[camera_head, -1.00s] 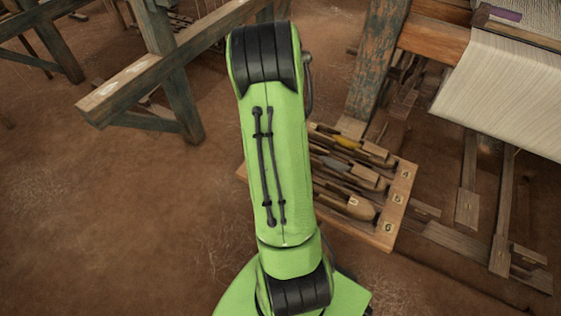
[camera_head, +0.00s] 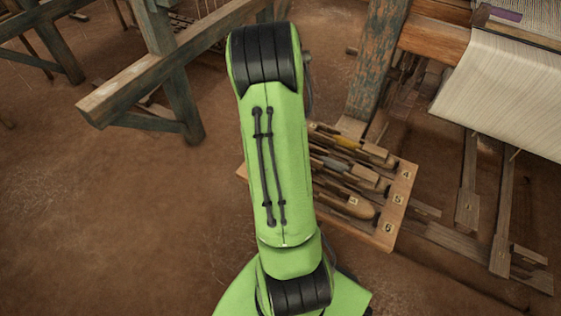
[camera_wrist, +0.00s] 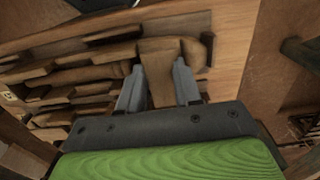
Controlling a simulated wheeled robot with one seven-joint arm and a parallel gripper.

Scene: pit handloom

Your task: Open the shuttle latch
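My gripper (camera_wrist: 160,72) shows in the wrist view with its two grey fingers apart, one on each side of a brown wooden piece (camera_wrist: 161,82). The frames do not show clearly whether the fingers press on this piece or only straddle it. It runs up to a wider wooden block beyond the fingertips. I cannot tell which part is the shuttle latch. In the head view a wooden tray (camera_head: 402,182) marked 4, 5 and 6 holds several wooden shuttles (camera_head: 352,205). My green arm hides the tray's left part and my gripper there.
The loom's heavy post (camera_head: 377,60) stands just behind the tray, with pale cloth (camera_head: 500,90) at the upper right. Wooden treadles (camera_head: 468,195) lie right of the tray. A timber frame (camera_head: 165,65) stands at the upper left. The brown floor (camera_head: 110,220) at left is clear.

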